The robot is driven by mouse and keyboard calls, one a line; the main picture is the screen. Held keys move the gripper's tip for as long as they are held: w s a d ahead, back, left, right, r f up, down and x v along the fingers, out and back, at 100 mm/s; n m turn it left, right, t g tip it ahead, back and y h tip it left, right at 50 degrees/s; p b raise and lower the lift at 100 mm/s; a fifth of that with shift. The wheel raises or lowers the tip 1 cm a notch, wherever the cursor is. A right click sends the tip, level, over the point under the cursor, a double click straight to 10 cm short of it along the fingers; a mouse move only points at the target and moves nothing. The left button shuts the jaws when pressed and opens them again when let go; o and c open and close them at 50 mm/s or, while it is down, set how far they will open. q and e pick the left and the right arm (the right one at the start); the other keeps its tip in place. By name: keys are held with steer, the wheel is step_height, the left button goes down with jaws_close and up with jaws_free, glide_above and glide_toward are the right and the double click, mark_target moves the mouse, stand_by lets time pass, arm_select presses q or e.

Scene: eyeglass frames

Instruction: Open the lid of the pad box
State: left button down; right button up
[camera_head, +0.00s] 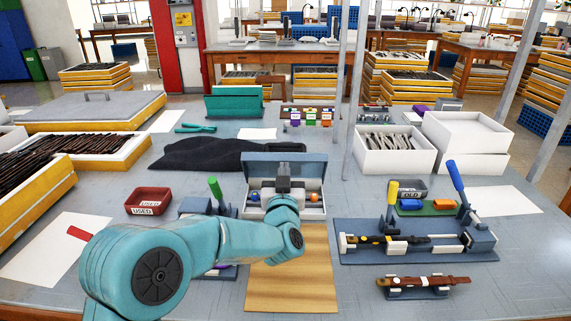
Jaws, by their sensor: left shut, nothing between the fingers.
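The pad box (247,199) is a pale grey box in the middle of the bench. Its blue-grey lid (258,169) stands raised at the back, so the inside shows. An orange round pad (314,197) and a blue one lie inside, on either side of my gripper. My left gripper (284,168) is shut and empty, in front of the raised lid and over the box. It hides the middle of the box and part of the lid; I cannot tell whether it touches the lid. My right gripper is not in view.
A wooden board (290,285) lies in front of the box, under my left arm. A red bin (148,200) and a green-handled tool stand to the left. A clamp fixture (375,257) stands to the right. A dark cloth (205,154) lies behind on the left.

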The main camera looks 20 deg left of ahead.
mark_target(285, 159)
arm_select(q)
steer(key=shift+p+x, duration=0.5)
steer(key=shift+x, duration=1.35)
stand_by(1.4)
steer(key=shift+p+x, duration=0.65)
steer(key=shift+x, duration=1)
stand_by(1.5)
steer(key=shift+b+v, duration=0.65)
steer(key=shift+v, duration=0.15)
steer(key=shift+b+v, duration=0.95)
steer(key=shift+v, duration=0.75)
